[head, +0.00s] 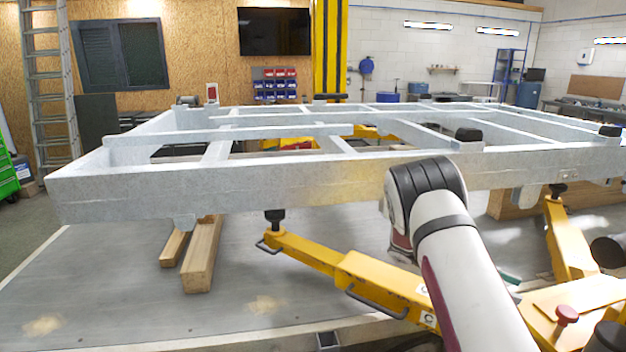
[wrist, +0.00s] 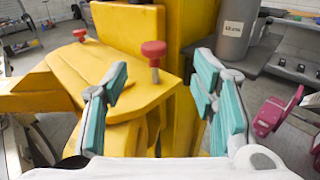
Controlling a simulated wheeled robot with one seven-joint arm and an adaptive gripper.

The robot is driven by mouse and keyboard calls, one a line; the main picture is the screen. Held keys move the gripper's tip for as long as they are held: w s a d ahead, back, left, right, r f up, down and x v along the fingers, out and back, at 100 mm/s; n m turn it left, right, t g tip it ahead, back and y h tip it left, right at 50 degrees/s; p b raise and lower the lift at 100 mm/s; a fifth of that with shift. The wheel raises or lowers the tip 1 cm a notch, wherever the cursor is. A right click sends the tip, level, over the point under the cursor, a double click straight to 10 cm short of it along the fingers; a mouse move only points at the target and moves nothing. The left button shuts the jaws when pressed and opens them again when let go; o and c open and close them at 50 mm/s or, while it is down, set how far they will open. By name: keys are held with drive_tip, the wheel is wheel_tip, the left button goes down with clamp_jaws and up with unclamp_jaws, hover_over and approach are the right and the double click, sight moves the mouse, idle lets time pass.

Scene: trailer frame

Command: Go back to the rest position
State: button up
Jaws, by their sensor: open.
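My gripper (wrist: 165,108) shows in the wrist view with its two teal-padded fingers spread apart and nothing between them. Beyond the fingers is a yellow lift part with a red knob (wrist: 154,50) on a thin stem. In the head view my arm reaches up from the bottom right, bent in front of the grey trailer frame (head: 250,190). My gripper is hidden in the head view. I cannot tell from these views whether the arm touches the frame.
Yellow lift arms (head: 375,282) spread under the frame. Wooden beams (head: 203,255) lie under its left part. A yellow post (head: 330,50) stands behind. A grey cylinder (wrist: 236,32) stands beside the yellow column in the wrist view. The floor plate at front left is clear.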

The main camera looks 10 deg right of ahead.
drive_tip(key=s+a+r+m+t+y, duration=0.4)
drive_tip(key=s+a+r+t+y, duration=0.2)
drive_tip(key=s+a, duration=0.5)
drive_tip(key=s+a+r+m+t+y, duration=0.5)
drive_tip(key=s+a+r+t, duration=0.5)
drive_tip(key=a, duration=0.7)
drive_tip(key=shift+s+a+r+y, duration=0.15)
drive_tip(key=shift+s+r+y, duration=0.4)
drive_tip(key=shift+y, duration=0.35)
